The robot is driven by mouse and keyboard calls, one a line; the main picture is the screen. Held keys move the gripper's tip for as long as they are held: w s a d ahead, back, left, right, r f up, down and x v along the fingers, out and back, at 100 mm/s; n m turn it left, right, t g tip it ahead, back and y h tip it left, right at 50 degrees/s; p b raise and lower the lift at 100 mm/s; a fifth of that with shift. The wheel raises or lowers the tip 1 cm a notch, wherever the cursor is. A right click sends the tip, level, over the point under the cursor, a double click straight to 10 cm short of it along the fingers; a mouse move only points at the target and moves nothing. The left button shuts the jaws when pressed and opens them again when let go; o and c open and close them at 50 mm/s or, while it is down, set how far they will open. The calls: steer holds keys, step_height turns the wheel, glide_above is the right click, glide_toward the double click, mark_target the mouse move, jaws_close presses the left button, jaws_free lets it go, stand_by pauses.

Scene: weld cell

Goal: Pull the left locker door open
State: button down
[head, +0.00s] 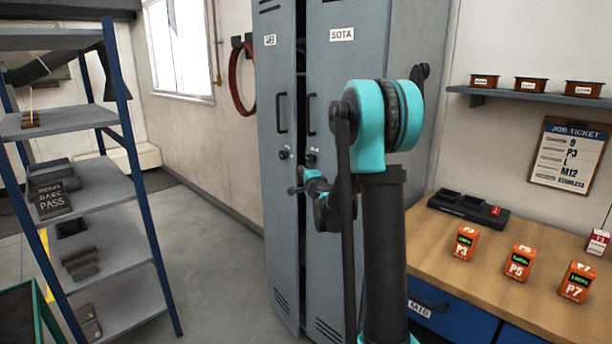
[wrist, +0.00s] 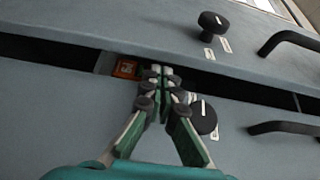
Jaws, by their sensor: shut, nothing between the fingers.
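The grey locker has a left door (head: 277,215) and a right door (head: 329,80) labelled SOTA, each with a black bar handle and a round knob. A dark gap runs between them, and the left door looks slightly ajar. In the wrist view the left door (wrist: 130,25) is above the gap and the right door (wrist: 60,120) below. My gripper (head: 293,190) is below the knobs. Its fingertips (wrist: 163,72) are together and empty at the gap, by the left door's edge. I cannot tell whether they touch it.
An orange item (wrist: 126,68) shows inside the gap. A workbench (head: 520,285) with several orange boxes stands at right, below a wall shelf (head: 535,93). A blue-posted shelf rack (head: 110,190) stands at left. Floor (head: 215,245) between rack and locker is clear.

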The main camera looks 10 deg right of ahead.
steer(key=shift+w, duration=0.3)
steer(key=shift+a, duration=0.1)
